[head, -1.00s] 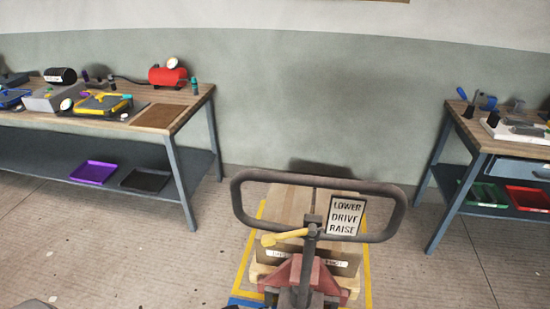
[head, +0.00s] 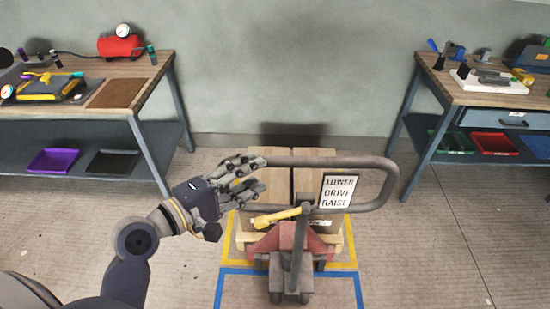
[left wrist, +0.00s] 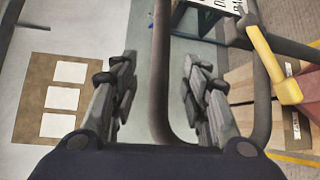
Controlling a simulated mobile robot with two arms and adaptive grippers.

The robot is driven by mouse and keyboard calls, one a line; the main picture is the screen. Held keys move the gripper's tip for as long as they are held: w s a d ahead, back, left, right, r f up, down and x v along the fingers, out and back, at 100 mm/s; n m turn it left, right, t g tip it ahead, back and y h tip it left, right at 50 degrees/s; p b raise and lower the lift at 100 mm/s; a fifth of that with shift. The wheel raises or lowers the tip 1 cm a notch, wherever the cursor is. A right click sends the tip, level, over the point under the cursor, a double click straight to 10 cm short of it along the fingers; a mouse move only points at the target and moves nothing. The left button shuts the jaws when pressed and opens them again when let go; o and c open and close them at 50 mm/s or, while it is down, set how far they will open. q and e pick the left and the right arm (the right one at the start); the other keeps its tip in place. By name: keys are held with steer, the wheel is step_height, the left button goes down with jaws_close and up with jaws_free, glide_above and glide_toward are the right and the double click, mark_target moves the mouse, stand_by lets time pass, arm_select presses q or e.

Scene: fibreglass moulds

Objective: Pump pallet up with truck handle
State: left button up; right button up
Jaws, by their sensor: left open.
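The pallet truck's dark grey loop handle (head: 385,190) stands upright in the middle of the head view, with a yellow lever (head: 277,217) and a "LOWER DRIVE RAISE" sign (head: 337,190). My left gripper (head: 258,176) is open at the handle's left end and covers that part. In the left wrist view, the handle's bar (left wrist: 161,75) runs between the open fingers (left wrist: 158,78); I cannot tell whether they touch it. The truck's red body (head: 290,240) is in front of a wooden pallet (head: 245,236) loaded with brown boxes (head: 316,165). My right gripper is not in view.
A workbench (head: 140,72) with a red air tank (head: 120,46) stands at left. Another bench (head: 440,92) with tools and trays stands at right. Yellow floor tape (head: 351,250) and blue floor tape (head: 220,290) mark the floor. Open floor lies right of the truck.

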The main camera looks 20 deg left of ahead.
mark_target(268, 165)
arm_select(q)
steer(key=p+x, duration=0.1)
steer(key=x, duration=0.5)
steer(key=shift+w+p, duration=0.25)
steer(key=shift+p, duration=0.1)
steer(key=shift+w+d+f, duration=0.2)
steer(key=shift+w+d, duration=0.15)
steer(key=shift+w, duration=0.25)
steer(key=shift+c, duration=0.4)
jaws_close()
